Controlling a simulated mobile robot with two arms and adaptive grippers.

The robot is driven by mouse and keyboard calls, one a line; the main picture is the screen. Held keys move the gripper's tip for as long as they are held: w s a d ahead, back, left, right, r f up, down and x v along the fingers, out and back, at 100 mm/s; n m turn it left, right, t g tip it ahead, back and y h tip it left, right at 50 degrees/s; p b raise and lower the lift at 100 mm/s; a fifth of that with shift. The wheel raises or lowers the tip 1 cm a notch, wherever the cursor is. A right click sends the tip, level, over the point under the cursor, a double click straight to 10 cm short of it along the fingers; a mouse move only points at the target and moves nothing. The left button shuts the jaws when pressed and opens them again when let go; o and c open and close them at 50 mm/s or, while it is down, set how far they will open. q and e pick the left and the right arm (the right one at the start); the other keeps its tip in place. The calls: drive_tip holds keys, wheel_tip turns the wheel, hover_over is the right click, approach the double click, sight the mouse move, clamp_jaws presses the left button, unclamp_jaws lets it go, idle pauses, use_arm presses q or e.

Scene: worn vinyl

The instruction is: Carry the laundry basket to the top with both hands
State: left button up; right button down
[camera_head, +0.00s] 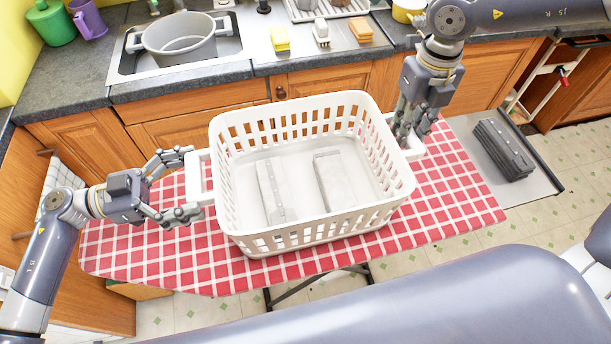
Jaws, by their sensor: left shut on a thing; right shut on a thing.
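A white laundry basket (310,237) with slotted walls is at the middle of the view, over a table covered in red and white check (455,205). I cannot tell whether its base touches the cloth. Two pale grey blocks (334,180) lie inside it. My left gripper (188,186) is shut on the basket's left handle. My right gripper (408,138) is shut on the right handle, and its fingers partly hide that handle.
Behind the table runs a dark counter with a sink holding a grey pot (182,42), sponges (280,40) and a brush (321,32). A dark grey object (502,150) lies on a grey panel at the right.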

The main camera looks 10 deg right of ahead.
use_arm(q)
drive_tip(key=shift+r, duration=0.1)
use_arm(e)
drive_tip(key=shift+w+r, duration=0.1)
drive_tip(key=shift+r, duration=0.05)
use_arm(q)
drive_tip(key=shift+r+p, duration=2.45)
drive_tip(key=shift+p, duration=0.05)
use_arm(e)
drive_tip(key=shift+r, duration=2.45)
use_arm(q)
drive_tip(key=shift+f, duration=0.1)
use_arm(e)
drive_tip(key=shift+f, duration=0.1)
